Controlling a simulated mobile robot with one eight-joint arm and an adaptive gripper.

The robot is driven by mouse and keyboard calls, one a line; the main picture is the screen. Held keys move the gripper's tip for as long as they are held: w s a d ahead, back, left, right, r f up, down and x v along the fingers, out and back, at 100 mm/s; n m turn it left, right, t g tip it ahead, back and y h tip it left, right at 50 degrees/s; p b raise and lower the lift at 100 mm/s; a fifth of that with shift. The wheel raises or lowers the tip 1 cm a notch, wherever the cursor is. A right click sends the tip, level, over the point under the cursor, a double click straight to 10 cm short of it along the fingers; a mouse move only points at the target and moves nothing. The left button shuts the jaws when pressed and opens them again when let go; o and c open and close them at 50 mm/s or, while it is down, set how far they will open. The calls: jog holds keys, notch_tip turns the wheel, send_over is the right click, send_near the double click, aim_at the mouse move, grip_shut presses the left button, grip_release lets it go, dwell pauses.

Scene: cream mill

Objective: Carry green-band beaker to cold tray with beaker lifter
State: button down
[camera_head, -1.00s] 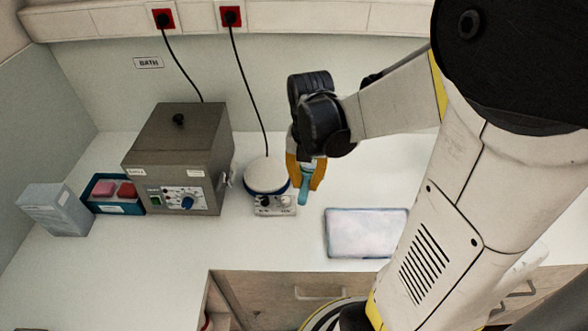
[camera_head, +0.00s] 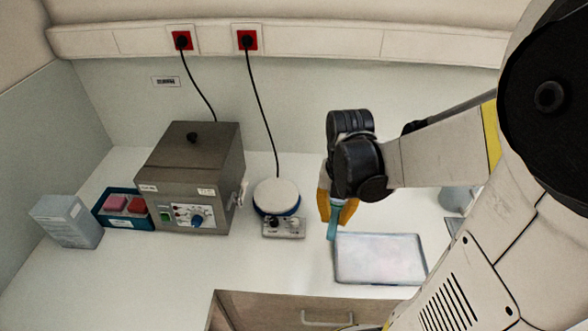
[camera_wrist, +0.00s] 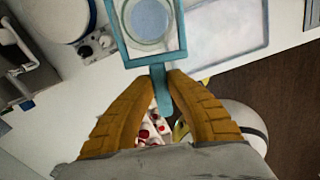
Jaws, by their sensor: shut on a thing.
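My gripper (camera_head: 338,212) is shut on the teal handle of the beaker lifter (camera_head: 333,228). In the wrist view, the orange fingers (camera_wrist: 168,88) pinch the handle, and the lifter's square frame (camera_wrist: 127,48) extends away from them. A clear glass beaker (camera_wrist: 150,20) shows inside that frame; its band colour cannot be made out. In the head view the beaker is hidden behind my gripper. The cold tray (camera_head: 382,260), pale with a grey rim, lies on the counter just right of and below the lifter. It also shows in the wrist view (camera_wrist: 228,38), right of the frame.
A round-topped hotplate (camera_head: 277,196) stands left of my gripper, with a grey bath (camera_head: 190,180) farther left. A teal box with pink blocks (camera_head: 126,208) and a pale box (camera_head: 67,221) stand at far left. A greyish vessel (camera_head: 457,199) is partly hidden behind my arm.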

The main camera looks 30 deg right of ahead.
jog(key=s, duration=0.1)
jog(key=s+d, duration=0.1)
jog(key=s, duration=0.1)
jog(key=s+d, duration=0.1)
jog(key=shift+s+f, duration=0.3)
dwell(0.4)
